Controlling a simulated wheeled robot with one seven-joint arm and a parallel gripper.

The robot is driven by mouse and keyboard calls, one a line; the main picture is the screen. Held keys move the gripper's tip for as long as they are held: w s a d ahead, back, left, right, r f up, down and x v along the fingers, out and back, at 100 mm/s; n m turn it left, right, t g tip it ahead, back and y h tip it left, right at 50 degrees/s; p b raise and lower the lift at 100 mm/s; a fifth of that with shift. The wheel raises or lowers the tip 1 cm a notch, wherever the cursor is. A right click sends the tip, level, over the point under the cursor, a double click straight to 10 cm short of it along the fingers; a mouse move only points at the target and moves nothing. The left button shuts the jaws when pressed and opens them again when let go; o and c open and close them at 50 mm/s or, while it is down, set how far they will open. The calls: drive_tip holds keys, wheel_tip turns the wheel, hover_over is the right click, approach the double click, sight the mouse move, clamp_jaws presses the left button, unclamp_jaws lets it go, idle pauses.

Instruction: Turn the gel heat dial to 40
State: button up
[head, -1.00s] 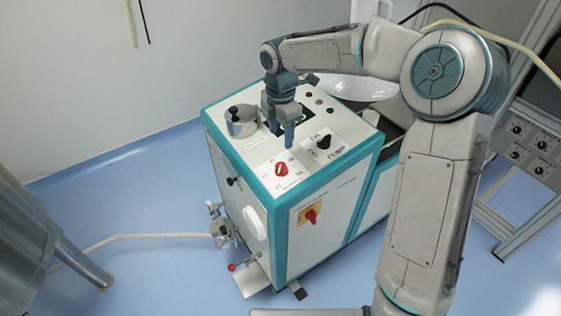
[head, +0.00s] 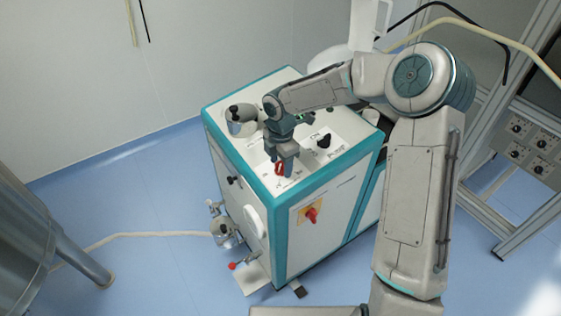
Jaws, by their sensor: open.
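The red dial (head: 280,169) sits on the white top panel of the teal-edged machine (head: 265,185), with a printed scale around it. The scale numbers are too small to read and partly covered. My gripper (head: 282,172) points down over the red dial, with its fingers open at the dial. I cannot tell whether the fingers touch it. My wrist hides the part of the panel behind the dial.
A black pump knob (head: 323,140) stands right of my gripper on the same panel. A steel pot (head: 241,120) stands at the panel's left. A red switch on a yellow plate (head: 311,215) is on the front face. A steel vessel (head: 45,235) stands at far left.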

drive_tip(key=c, duration=1)
